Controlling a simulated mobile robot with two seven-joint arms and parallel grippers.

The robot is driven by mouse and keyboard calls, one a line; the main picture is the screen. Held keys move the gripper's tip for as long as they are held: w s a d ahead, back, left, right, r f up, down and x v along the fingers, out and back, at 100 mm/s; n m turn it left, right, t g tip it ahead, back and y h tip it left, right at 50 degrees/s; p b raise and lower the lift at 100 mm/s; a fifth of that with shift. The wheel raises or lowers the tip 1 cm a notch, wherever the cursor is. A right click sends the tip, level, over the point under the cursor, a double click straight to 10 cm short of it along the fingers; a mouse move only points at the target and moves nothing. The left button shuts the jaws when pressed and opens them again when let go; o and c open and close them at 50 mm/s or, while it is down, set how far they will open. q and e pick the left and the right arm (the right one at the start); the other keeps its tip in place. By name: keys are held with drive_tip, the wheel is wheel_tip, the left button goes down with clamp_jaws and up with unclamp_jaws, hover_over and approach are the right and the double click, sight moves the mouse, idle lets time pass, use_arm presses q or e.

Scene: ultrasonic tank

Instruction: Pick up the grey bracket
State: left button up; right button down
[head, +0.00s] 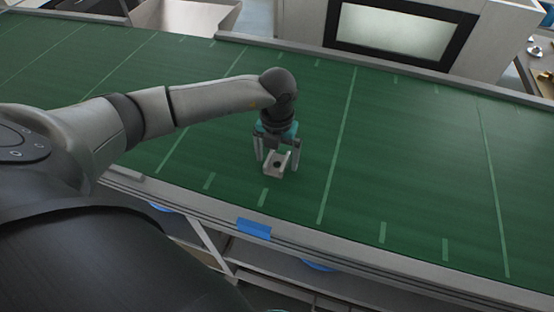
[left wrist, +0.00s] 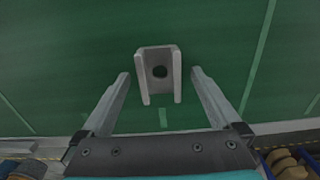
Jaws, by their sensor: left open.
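The grey bracket (head: 275,164) is a small U-shaped piece with a dark round hole in its middle. It lies on the green conveyor belt (head: 410,170), not far from the belt's near edge. My left gripper (head: 277,168) points down over it, with its fingers spread and empty. In the left wrist view the bracket (left wrist: 158,74) sits just beyond and between the two fingertips of my left gripper (left wrist: 160,74), with a gap on each side. Whether the tips reach down to the belt, I cannot tell. My right gripper is not in view.
A metal rail with a blue tape patch (head: 254,229) runs along the belt's near edge. A machine with a lit window (head: 393,32) and an open grey bin (head: 187,15) stand beyond the far rail. The belt around the bracket is clear.

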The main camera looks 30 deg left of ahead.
use_arm(q)
clamp_jaws()
idle(0.7)
